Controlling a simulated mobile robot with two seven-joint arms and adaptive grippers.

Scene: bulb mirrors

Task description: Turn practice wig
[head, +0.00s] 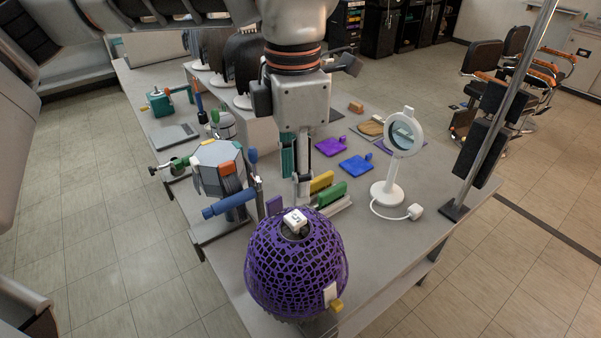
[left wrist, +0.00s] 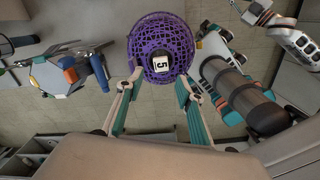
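The practice wig (head: 295,265) is a dark rounded head form under a purple net, at the front end of the table. A white marked block (head: 295,220) sits on its top, and a white and yellow tab shows low on its front right. My left gripper (head: 297,195) points down just behind the wig's top. In the left wrist view its two teal-padded fingers (left wrist: 157,92) are spread apart and empty, with the wig (left wrist: 160,30) beyond their tips. I cannot tell whether they touch it. My right gripper is not in the head view.
A grey faceted device with a blue handle (head: 230,203) stands close left of the wig. A white round mirror (head: 402,135) stands behind to the right, with its cord on the table. Yellow and green blocks (head: 330,195) lie behind the wig. The right front tabletop is clear.

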